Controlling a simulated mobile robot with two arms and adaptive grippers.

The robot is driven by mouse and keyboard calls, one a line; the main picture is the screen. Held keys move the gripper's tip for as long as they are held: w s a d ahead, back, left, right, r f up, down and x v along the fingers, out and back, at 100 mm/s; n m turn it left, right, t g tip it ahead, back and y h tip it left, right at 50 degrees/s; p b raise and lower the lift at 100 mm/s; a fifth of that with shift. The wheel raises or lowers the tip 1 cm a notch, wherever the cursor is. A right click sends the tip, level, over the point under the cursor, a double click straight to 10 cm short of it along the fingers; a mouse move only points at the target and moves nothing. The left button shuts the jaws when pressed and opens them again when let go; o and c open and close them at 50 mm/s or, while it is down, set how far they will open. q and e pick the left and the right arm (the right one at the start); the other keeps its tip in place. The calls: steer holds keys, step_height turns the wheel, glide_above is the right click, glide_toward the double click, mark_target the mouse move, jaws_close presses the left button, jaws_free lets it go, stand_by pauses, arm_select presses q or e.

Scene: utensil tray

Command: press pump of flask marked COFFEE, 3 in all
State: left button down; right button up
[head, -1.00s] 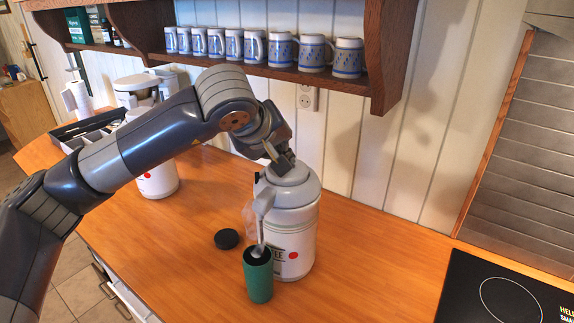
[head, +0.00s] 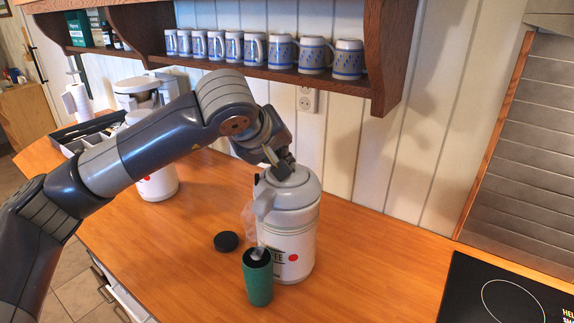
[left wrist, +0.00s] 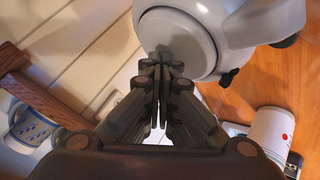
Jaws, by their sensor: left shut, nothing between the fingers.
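The flask marked COFFEE (head: 298,222) stands upright on the counter, white with a grey top and a red dot; only the end of its lettering shows. Its spout (head: 264,200) points toward a green cup (head: 258,284) in front of it. Something pale shows at the cup's mouth. My left gripper (head: 283,170) is shut and empty, with its tips at the flask's grey top; the arm partly hides the pump, and I cannot tell how far it is down. In the left wrist view the shut fingers (left wrist: 161,72) overlap the round grey top (left wrist: 182,35). My right gripper is out of view.
A second white flask (head: 160,184) stands behind my left arm, near a utensil tray (head: 66,133). A black lid (head: 226,241) lies left of the cup. A shelf (head: 250,68) with several mugs hangs above; a cooktop (head: 500,295) is at right. The counter's front is clear.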

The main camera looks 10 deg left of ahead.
arm_select(q)
steer(key=shift+w+r+p, duration=0.1)
steer(key=shift+r+p, duration=0.6)
steer(key=shift+r, duration=0.65)
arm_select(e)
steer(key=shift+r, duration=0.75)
arm_select(q)
step_height(320, 180, up, 5)
steer(key=p, duration=0.2)
steer(key=shift+p, duration=0.4)
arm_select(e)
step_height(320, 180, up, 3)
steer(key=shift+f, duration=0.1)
